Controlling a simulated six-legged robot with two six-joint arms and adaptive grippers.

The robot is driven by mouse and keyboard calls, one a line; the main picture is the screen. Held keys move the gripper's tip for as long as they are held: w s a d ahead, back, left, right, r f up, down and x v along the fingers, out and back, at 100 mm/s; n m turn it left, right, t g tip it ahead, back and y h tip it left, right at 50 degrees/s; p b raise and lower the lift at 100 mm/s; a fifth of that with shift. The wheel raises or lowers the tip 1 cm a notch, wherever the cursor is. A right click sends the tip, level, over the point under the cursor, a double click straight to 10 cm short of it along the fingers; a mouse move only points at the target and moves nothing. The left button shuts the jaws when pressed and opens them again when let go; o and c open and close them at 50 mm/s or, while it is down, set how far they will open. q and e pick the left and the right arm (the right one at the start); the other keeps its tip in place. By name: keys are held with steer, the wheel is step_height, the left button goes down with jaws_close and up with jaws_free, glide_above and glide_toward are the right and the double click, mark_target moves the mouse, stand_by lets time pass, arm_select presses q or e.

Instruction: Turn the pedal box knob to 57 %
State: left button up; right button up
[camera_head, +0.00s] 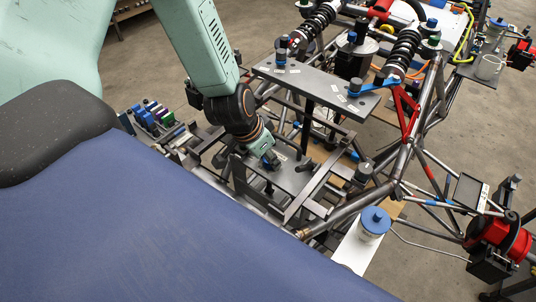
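My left gripper (272,162) reaches down from the upper left into the front of the tube chassis (345,208). Its fingertips are close to a grey metal plate (290,183) between two rails, where the pedal box appears to be. A small dark piece (269,189) stands just below the fingertips. I cannot tell whether it is the pedal box knob, nor whether the gripper touches it. The knob's setting and any scale are too small to read. The fingers are too small and partly hidden to show whether they are open or shut. My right gripper is not in view.
A raised grey plate (318,88) with labels and blue-topped knobs stands behind the gripper. A blue-lidded jar (374,222) stands on a white board (352,250) at right. Coloured small parts (155,113) sit at left. Red-and-black units (497,240) stand at the right.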

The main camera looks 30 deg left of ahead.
arm_select(q)
steer(key=n+y, duration=0.1)
steer(key=n, duration=0.2)
steer(key=shift+d, duration=0.1)
steer(key=n+y, duration=0.1)
steer(key=n, duration=0.2)
steer(key=n+y+p, duration=0.1)
steer(key=n+p, duration=0.1)
steer(key=shift+d+r+n, duration=0.1)
steer(key=shift+r+n, duration=0.05)
steer(key=shift+n, duration=0.25)
steer(key=shift+n+g+y+p, duration=0.3)
steer(key=shift+n+y+p, duration=0.15)
steer(key=shift+n, duration=0.35)
steer(key=o, duration=1.2)
steer(key=shift+c, duration=0.2)
